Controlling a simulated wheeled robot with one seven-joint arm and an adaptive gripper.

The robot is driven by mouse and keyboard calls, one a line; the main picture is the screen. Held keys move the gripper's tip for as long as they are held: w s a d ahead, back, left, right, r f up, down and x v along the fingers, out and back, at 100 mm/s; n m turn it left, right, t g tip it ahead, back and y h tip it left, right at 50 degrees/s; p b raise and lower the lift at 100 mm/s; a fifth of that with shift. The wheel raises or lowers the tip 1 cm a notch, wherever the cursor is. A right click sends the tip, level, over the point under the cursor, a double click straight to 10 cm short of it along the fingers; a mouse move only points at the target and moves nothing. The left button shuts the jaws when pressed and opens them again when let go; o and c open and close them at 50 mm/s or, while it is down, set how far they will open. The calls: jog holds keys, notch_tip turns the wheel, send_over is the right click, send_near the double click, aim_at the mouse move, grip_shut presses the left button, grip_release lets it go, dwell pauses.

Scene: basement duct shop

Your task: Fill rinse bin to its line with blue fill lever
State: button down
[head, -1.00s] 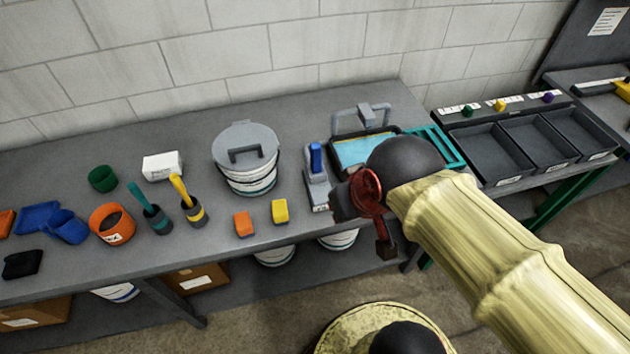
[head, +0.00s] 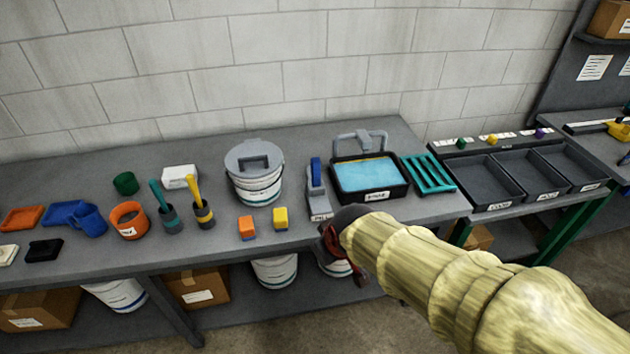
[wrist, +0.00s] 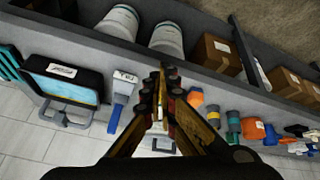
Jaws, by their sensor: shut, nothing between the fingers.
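The rinse bin (head: 398,190) is a black tray with a label, on the grey bench under a grey spout. The blue fill lever (head: 316,170) stands upright on a grey labelled base left of the bin. My gripper (head: 333,258) is low at the bench's front edge, in front of the lever, touching neither. In the wrist view its fingers (wrist: 163,75) are together and empty. The bin (wrist: 85,78) and lever (wrist: 114,118) show there left of the fingers, apart from them.
A teal rack (head: 428,173) sits right of the bin. A lidded white bucket (head: 258,185), orange block (head: 247,228) and yellow block (head: 281,218) are left of the lever. Brushes and cups stand farther left. Buckets and boxes fill the lower shelf.

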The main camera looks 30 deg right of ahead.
jog(key=w+d+f+n+t, duration=0.2)
jog(key=w+d+f+n, duration=0.15)
jog(key=w+f, duration=0.35)
jog(key=n+t+h+b, duration=0.2)
jog(key=n+t+h, duration=0.2)
jog(key=n+t, duration=0.55)
send_near(316, 168)
jog(key=shift+g, duration=0.25)
jog(key=b+x, duration=0.2)
jog(key=x, duration=0.4)
jog(key=shift+w+r, duration=0.15)
jog(key=shift+w, duration=0.25)
